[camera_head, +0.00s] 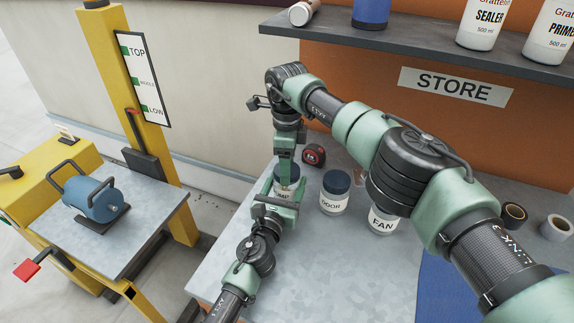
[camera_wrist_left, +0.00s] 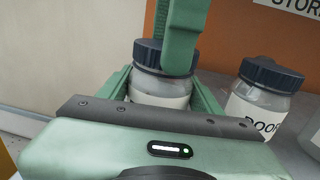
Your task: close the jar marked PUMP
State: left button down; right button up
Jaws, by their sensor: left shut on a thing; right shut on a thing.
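The PUMP jar (camera_head: 283,196) stands on the grey bench between my two grippers, only part of its label showing. My left gripper (camera_head: 281,193) is shut around the jar's body, a finger on each side. The left wrist view shows the clear jar (camera_wrist_left: 160,97) upright with its dark blue lid (camera_wrist_left: 147,53) on top, looking level. My right gripper (camera_head: 287,168) reaches down from above and is shut on the lid. In the left wrist view, a right gripper finger (camera_wrist_left: 182,45) covers part of the lid. Whether the lid is screwed tight cannot be seen.
The DOOR jar (camera_head: 333,201) and FAN jar (camera_head: 382,222), to the right, stand close by. A tape measure (camera_head: 314,155) lies behind. Tape rolls (camera_head: 513,215) lie at right. A shelf (camera_head: 420,52) with bottles overhangs the bench. A yellow lift table (camera_head: 130,235) stands at left.

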jog(key=m, duration=1.2)
jog(key=shift+m, duration=0.3)
jog(key=m, duration=0.3)
jog(key=shift+m, duration=0.4)
jog(key=o, duration=1.5)
jog(key=shift+o, duration=0.2)
jog(key=shift+r, duration=2.25)
